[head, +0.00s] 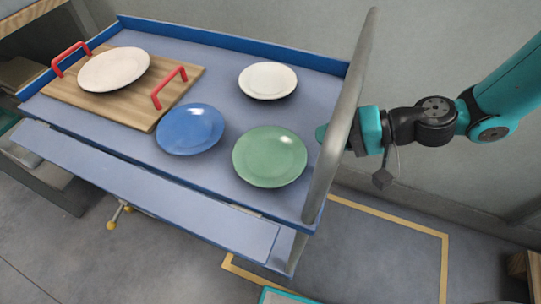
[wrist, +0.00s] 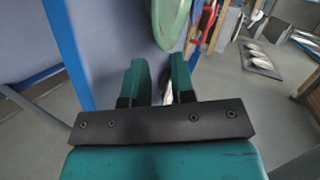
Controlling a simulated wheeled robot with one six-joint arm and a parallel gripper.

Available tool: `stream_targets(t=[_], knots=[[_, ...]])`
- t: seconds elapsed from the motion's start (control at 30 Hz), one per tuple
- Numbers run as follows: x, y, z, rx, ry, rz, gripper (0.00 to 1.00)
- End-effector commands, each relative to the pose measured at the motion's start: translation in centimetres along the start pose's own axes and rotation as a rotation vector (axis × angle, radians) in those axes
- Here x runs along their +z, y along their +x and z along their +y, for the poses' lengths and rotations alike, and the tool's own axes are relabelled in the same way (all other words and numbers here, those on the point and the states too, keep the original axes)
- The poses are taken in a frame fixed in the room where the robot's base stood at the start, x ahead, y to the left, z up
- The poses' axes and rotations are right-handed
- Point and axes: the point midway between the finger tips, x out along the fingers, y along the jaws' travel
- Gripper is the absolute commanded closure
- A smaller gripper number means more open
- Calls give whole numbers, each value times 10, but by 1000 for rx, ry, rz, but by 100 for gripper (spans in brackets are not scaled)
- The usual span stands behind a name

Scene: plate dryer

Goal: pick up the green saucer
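The green saucer (head: 270,156) lies flat on the blue-grey tabletop near its right end. Part of it shows at the top of the wrist view (wrist: 171,22), beyond the fingertips. My gripper (head: 321,133) is at the right end of the table, partly hidden behind the upright grey end panel, with a teal fingertip showing just right of the saucer. In the wrist view my gripper (wrist: 160,72) has its two teal fingers apart, and the saucer is not between them.
The grey end panel (head: 345,115) rises at the table's right end. A blue plate (head: 190,129) is left of the saucer and a white plate (head: 267,80) behind it. A wooden tray (head: 143,110) with red handles holds another white plate (head: 114,69). Bare tabletop separates them.

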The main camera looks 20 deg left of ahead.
Motion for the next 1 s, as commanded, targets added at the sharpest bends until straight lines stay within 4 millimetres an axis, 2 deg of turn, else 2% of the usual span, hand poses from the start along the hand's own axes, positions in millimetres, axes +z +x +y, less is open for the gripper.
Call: stream_targets(t=[0.37,0.67,0.77,1.0], knots=[[6,48,1,-1,-2,-3,77],[5,53,1,0,-1,0,77],[6,53,1,0,-1,0,100],[6,52,1,0,0,0,100]])
